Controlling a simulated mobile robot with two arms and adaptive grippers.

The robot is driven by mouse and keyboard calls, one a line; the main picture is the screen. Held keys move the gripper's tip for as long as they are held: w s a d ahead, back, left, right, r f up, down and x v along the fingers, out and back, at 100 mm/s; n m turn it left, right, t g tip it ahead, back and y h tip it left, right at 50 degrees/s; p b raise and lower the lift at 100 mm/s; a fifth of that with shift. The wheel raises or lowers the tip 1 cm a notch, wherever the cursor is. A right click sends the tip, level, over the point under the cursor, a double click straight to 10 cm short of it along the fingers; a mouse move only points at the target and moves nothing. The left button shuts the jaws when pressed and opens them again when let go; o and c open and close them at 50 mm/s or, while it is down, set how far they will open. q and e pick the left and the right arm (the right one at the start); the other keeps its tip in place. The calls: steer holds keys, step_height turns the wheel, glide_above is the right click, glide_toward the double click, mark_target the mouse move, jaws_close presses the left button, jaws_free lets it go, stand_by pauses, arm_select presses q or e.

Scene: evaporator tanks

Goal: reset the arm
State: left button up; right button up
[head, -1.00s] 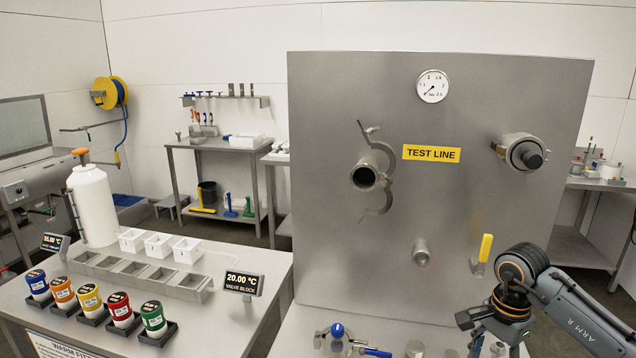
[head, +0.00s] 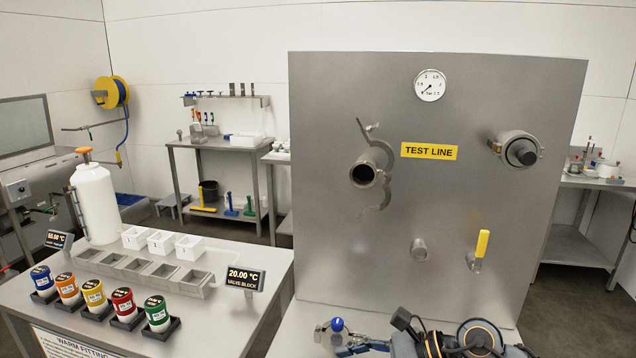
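One of my arms, dark grey with orange rings (head: 480,338), shows low at the bottom right of the head view, in front of the test line panel (head: 330,230). No arm comes in from the left, so my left gripper is out of view.
The panel carries an open clamp around a pipe port (head: 364,174), a capped port (head: 520,151), a yellow-handled valve (head: 480,248) and a gauge (head: 430,85). Coloured jars (head: 95,296) and a white bottle (head: 96,203) stand on the left table.

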steer(key=a+r+m+t+y, duration=0.4)
steer(key=a+r+m+y, duration=0.1)
steer(key=r+m, duration=0.15)
steer(key=w+d+r+m+t+h, duration=0.25)
steer(key=d+r+m+t, duration=0.35)
steer(key=m+t, duration=0.8)
steer(key=s+d+f+m+g+h, duration=0.2)
steer(key=d+f+m+h, duration=0.55)
steer(key=m, duration=0.45)
steer(key=s+d+f+m+g+h, duration=0.25)
steer(key=d+f+m+h, duration=0.45)
steer(key=m, duration=0.5)
steer(key=s+f+m+g, duration=0.55)
steer(key=s+f, duration=0.25)
steer(key=s, duration=0.3)
steer(key=s+f+m+g, duration=0.4)
steer(key=s+f+g, duration=0.35)
steer(key=s, duration=0.35)
step_height(320, 180, down, 27)
steer(key=s, duration=0.2)
steer(key=s+d+f+g, duration=0.2)
steer(key=s+f, duration=1.3)
steer(key=s, duration=0.2)
steer(key=shift+f+n, duration=0.4)
